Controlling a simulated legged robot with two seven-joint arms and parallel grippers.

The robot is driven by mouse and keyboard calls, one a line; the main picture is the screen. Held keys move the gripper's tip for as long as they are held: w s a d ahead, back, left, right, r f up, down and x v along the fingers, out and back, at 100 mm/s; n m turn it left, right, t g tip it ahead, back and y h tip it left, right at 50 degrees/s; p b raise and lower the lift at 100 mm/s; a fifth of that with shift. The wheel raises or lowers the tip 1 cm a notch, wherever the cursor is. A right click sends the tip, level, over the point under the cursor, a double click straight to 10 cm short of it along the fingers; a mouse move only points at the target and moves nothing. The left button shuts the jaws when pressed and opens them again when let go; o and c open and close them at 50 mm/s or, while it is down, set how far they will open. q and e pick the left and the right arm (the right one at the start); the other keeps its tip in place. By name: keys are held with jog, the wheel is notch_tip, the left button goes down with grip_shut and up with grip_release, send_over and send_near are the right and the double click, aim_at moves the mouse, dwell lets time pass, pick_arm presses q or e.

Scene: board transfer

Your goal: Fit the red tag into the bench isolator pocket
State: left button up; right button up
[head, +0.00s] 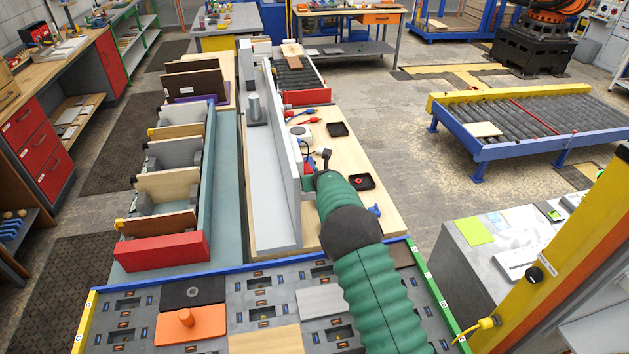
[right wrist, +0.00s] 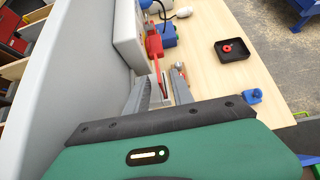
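My right arm (head: 362,255) reaches over the wooden bench beside the upright grey panel, hiding its gripper in the head view. In the right wrist view my right gripper (right wrist: 163,76) has its two grey fingers apart, with bench wood showing between them. A red piece, which looks like the red tag (right wrist: 154,45), stands just beyond and partly between the fingertips; I see no clear grip on it. Beside it is a grey box (right wrist: 129,35) against the panel, which may be the isolator; its pocket is not clearly visible. My left gripper is not in view.
A black tray (right wrist: 245,50) with a red ring and a small blue piece (right wrist: 252,96) lie to the right. A blue block (right wrist: 168,35) and cables are beyond the tag. The tall grey panel (head: 282,150) closes off the left. Another black tray (head: 338,129) is farther back.

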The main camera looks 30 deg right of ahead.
jog(key=b+v, duration=0.3)
jog(key=v, duration=1.3)
jog(key=shift+s, duration=0.35)
jog(key=shift+r, duration=0.15)
